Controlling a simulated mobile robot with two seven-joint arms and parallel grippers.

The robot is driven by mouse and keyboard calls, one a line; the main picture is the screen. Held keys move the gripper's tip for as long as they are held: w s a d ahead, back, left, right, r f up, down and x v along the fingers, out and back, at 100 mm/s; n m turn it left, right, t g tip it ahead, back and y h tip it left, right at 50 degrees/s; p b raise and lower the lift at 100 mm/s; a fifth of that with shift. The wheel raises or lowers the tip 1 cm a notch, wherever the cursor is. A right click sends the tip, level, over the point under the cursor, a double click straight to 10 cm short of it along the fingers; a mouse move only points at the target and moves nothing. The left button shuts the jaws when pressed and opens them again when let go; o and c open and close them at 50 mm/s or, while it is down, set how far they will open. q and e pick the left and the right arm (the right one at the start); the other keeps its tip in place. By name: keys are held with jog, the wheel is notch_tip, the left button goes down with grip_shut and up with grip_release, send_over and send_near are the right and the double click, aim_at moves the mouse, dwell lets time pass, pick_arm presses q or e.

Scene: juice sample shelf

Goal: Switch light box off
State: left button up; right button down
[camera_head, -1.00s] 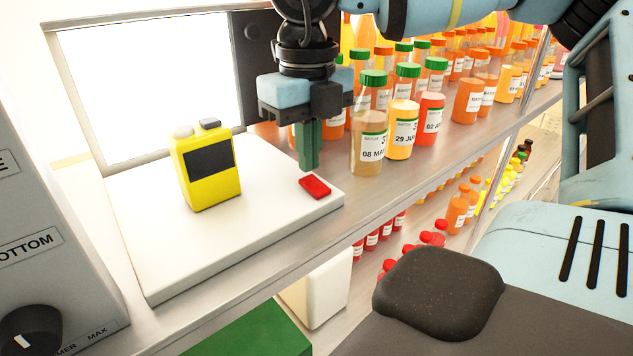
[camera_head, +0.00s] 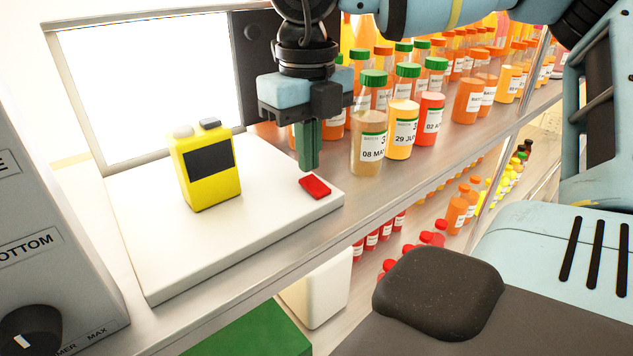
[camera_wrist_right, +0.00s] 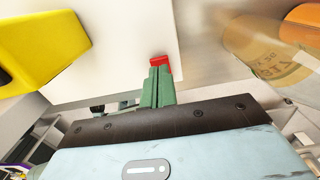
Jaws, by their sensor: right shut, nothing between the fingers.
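The light box has a white base (camera_head: 150,250) and a bright, lit upright panel (camera_head: 150,80) behind it. A red rocker switch (camera_head: 315,187) sits at the base's front right corner. My right gripper (camera_head: 308,168) is shut and empty, pointing down just above and behind the switch. In the right wrist view the green fingertips (camera_wrist_right: 158,70) are together, and the red switch (camera_wrist_right: 160,61) shows just past them. I cannot tell whether they touch it. My left gripper is not in view.
A yellow device (camera_head: 207,170) with a dark screen stands on the base. Capped juice bottles, the nearest one (camera_head: 369,140) labelled, crowd the shelf just right of my gripper. A grey panel with a black knob (camera_head: 30,330) is at the left.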

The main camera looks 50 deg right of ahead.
aim_at(309, 179)
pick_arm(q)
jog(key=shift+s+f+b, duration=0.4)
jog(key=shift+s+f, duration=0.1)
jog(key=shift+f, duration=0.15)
pick_arm(e)
jog(key=shift+f, duration=0.95)
jog(key=shift+r+p, duration=0.55)
jog(key=shift+r, duration=3)
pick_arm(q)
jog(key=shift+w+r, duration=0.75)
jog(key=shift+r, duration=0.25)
